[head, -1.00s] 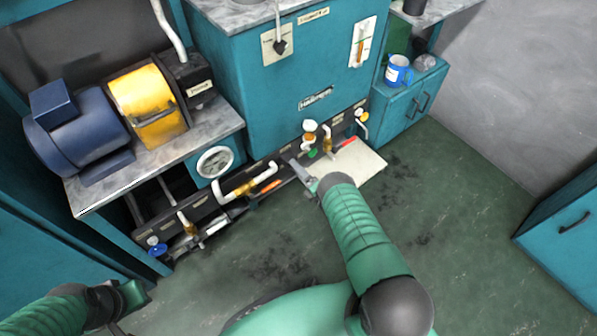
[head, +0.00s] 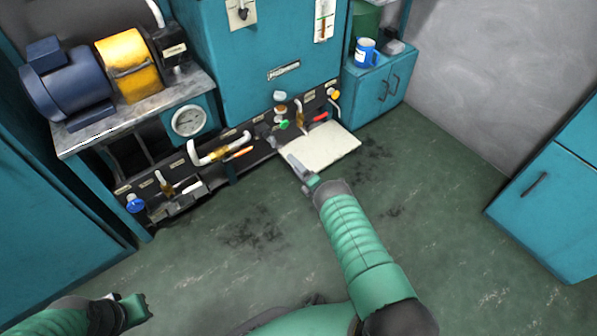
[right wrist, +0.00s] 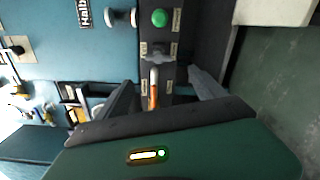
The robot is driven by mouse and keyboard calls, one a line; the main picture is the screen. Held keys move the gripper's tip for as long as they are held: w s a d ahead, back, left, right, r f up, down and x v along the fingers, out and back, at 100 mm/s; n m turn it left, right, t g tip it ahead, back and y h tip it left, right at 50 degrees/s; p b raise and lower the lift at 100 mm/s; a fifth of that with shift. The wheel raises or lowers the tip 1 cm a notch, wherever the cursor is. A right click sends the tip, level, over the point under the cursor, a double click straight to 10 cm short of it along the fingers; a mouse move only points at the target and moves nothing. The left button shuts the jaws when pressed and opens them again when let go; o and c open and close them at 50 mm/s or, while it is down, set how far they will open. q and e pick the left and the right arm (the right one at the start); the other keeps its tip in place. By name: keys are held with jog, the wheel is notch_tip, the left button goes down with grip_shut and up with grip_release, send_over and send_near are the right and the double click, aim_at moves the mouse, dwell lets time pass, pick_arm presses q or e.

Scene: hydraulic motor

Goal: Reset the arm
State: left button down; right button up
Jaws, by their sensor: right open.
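My right gripper (head: 298,168) is in front of the teal hydraulic unit, over the near left edge of a cream plate. In the right wrist view its two fingers (right wrist: 160,88) are apart with nothing held between them. An orange-tipped lever (right wrist: 153,90) shows in the gap beyond the fingers, on the labelled valve panel. My left gripper (head: 128,312) is at the lower left of the head view, away from the machine; its jaws are not clear.
A blue motor (head: 68,85) sits on the left bench. A blue mug (head: 366,54) stands on a cabinet. Open green floor (head: 430,240) lies right.

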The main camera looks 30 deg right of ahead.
dwell(0.4)
jog(key=w+d+r+m+g+h+p, duration=0.1)
jog(key=w+d+r+m+g+h, duration=0.2)
jog(key=r+m, duration=0.5)
jog(key=s+a+r+m+g+h+p, duration=0.1)
jog(key=a+r+m+g, duration=0.1)
jog(key=r, duration=0.2)
jog(key=s+a+r+m+g, duration=0.1)
jog(key=a+r+m, duration=0.1)
jog(key=r+m, duration=0.15)
jog(key=s+a+r+m+g+y+p, duration=0.1)
jog(key=s+a+r+m+g, duration=0.2)
jog(key=s+a, duration=0.55)
jog(key=s+a+r+m+g+p, duration=0.1)
jog(key=s+a+r+m+g, duration=0.25)
jog(key=s, duration=0.95)
jog(key=s+a+r+m+g+y, duration=0.1)
jog(key=s+a+r+m+g, duration=0.25)
jog(key=s, duration=0.75)
notch_tip(320, 180, up, 38)
jog(key=w+a+n+p, duration=0.1)
jog(key=p, duration=3.7)
jog(key=shift+a+t, duration=0.25)
jog(key=shift+t, duration=0.05)
